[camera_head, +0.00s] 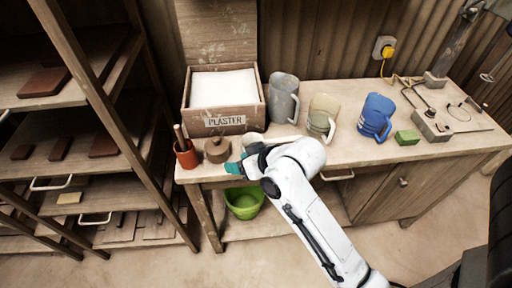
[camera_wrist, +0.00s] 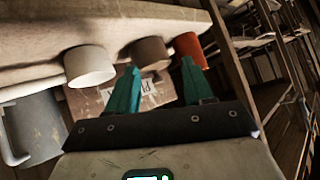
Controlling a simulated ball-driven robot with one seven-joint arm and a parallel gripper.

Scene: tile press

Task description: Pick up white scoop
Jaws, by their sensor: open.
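A small white cup-shaped thing, which looks like the white scoop (camera_head: 250,138), stands on the bench in front of the plaster box. In the head view my gripper partly hides it. In the wrist view the white scoop (camera_wrist: 90,66) is left of the teal fingers, apart from them. My gripper (camera_head: 240,163) is low over the bench's front edge, its fingers pointing left. In the wrist view my gripper (camera_wrist: 161,64) is open, with nothing held between its fingers.
The plaster box (camera_head: 184,110) is behind. A grey jug (camera_head: 284,98), a beige jug (camera_head: 322,116) and a blue jug (camera_head: 375,117) stand to the right.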

